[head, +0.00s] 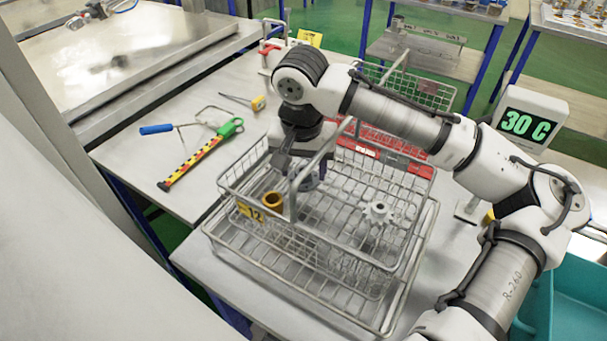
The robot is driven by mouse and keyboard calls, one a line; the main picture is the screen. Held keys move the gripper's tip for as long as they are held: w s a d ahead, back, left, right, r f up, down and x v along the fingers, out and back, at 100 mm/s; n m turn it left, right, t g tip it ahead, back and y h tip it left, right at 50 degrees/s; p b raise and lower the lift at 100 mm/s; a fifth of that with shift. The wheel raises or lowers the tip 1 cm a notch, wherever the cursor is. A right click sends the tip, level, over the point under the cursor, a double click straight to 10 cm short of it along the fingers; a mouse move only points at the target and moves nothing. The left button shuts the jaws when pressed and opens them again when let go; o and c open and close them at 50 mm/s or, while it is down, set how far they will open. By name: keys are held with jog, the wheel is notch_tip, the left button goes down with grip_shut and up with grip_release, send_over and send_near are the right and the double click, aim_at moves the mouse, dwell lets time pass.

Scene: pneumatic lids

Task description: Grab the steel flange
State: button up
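A wire basket (228,190) with a raised handle stands on the steel table, with a yellow tag marked 12 on its front left. Inside it are a brass-coloured ring (273,200) at the left and a pale toothed metal part (378,212) at the right. A grey round metal part (309,184), perhaps the steel flange, shows partly below my gripper (297,170). My gripper points down into the basket's back left, close to the handle. The fingertips are mostly hidden, so its opening and any contact with the grey part cannot be told.
The basket sits in or on a larger wire rack (390,320). Red racks (385,140) lie behind it. A blue-handled tool (157,129) and a yellow-red striped tool (185,168) lie on the table at left. A display (530,122) reading 30 C stands at right.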

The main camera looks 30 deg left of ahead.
jog(key=c, duration=1.2)
grip_shut()
